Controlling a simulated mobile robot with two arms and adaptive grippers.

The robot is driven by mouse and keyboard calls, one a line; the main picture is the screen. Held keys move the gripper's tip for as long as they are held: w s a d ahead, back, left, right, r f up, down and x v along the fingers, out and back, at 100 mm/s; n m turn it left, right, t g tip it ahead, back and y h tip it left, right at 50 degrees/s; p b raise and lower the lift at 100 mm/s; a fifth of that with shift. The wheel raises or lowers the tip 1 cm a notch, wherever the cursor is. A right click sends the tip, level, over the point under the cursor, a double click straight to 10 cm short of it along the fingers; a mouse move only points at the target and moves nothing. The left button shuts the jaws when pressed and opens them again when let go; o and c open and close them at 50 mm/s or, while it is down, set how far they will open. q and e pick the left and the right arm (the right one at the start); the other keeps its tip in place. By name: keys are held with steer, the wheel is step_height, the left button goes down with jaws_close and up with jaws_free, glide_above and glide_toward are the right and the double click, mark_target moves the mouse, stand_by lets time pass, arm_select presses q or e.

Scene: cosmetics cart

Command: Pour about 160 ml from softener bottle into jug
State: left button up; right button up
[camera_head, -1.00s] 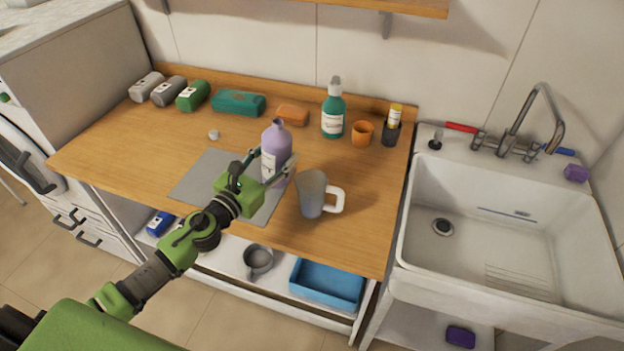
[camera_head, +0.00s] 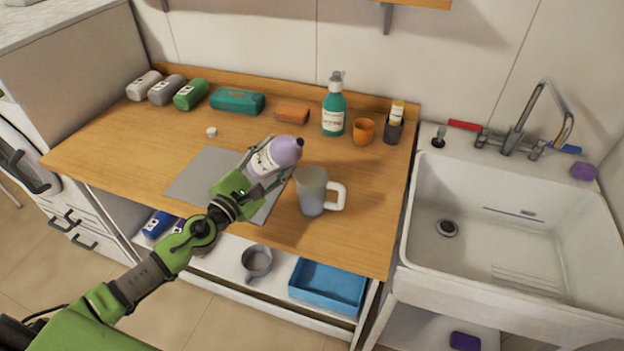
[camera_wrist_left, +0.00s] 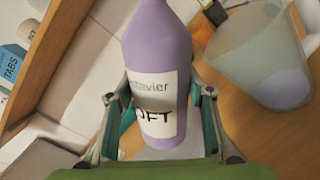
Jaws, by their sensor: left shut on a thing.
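My left gripper (camera_head: 258,173) is shut on the lilac softener bottle (camera_head: 280,154), which has a white label. The bottle is tilted to the right, its neck pointing toward the jug (camera_head: 312,190). The jug is translucent with a white handle on its right and stands upright on the counter. In the left wrist view the bottle (camera_wrist_left: 155,55) is held between the fingers (camera_wrist_left: 160,120). The jug (camera_wrist_left: 262,55) stands to its right there, with lilac showing in its lower part. I see no stream between bottle and jug. My right gripper is not in view.
A grey mat (camera_head: 200,174) lies on the wooden counter (camera_head: 110,150) under the bottle. A small white cap (camera_head: 212,132) lies behind the mat. A teal pump bottle (camera_head: 334,110), orange cup (camera_head: 363,131) and dark holder (camera_head: 393,132) stand behind the jug. A sink (camera_head: 500,220) is at right.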

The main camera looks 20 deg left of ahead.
mark_target(265, 148)
arm_select(q)
steer(key=shift+w+a+r+m, duration=0.2)
steer(key=shift+a+r+m, duration=0.3)
steer(key=shift+m, duration=0.6)
steer(key=shift+a+f+m+b, duration=0.1)
steer(key=shift+f+m+b, duration=0.15)
steer(key=shift+m+b, duration=0.05)
steer(key=shift+w+a+m+b, duration=0.1)
steer(key=shift+a+m+b, duration=0.2)
steer(key=shift+m, duration=0.4)
steer(key=shift+r+m+p, duration=0.3)
steer(key=shift+r+p, duration=0.15)
steer(key=shift+r, duration=0.1)
steer(key=shift+r+m, duration=0.3)
steer(key=shift+m, duration=0.1)
steer(key=shift+r+p, duration=0.2)
steer(key=shift+p, duration=0.15)
steer(key=shift+d+r+m+h+p, duration=0.2)
steer(key=shift+m+h+p, duration=0.2)
steer(key=shift+m, duration=0.2)
steer(key=shift+d+r+m+p, duration=0.1)
steer(key=shift+r+m+p, duration=0.5)
steer(key=shift+p, duration=0.1)
steer(key=shift+r+m+p, duration=0.5)
steer(key=shift+m+p, duration=0.15)
steer(key=shift+m, duration=0.05)
